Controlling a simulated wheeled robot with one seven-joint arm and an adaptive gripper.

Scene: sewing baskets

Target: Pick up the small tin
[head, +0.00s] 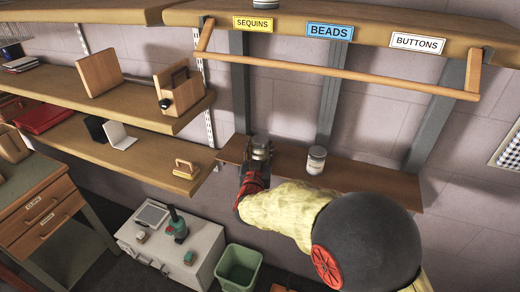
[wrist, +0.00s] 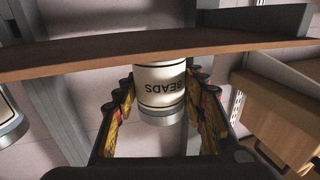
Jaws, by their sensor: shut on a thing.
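A small tin (head: 260,141) with a metal end is at the left part of the narrow wooden shelf. Part of the tin is hidden by my gripper in the head view. I cannot tell whether the tin still touches the shelf.
The narrow shelf (head: 375,184) also holds a second white-labelled tin (head: 316,160) to the right. A wooden rail (head: 340,62) and a labelled upper shelf (head: 370,25) are above. Left shelves (head: 120,92) hold wooden items. A green bin (head: 239,268) and white cabinet (head: 185,262) stand below.

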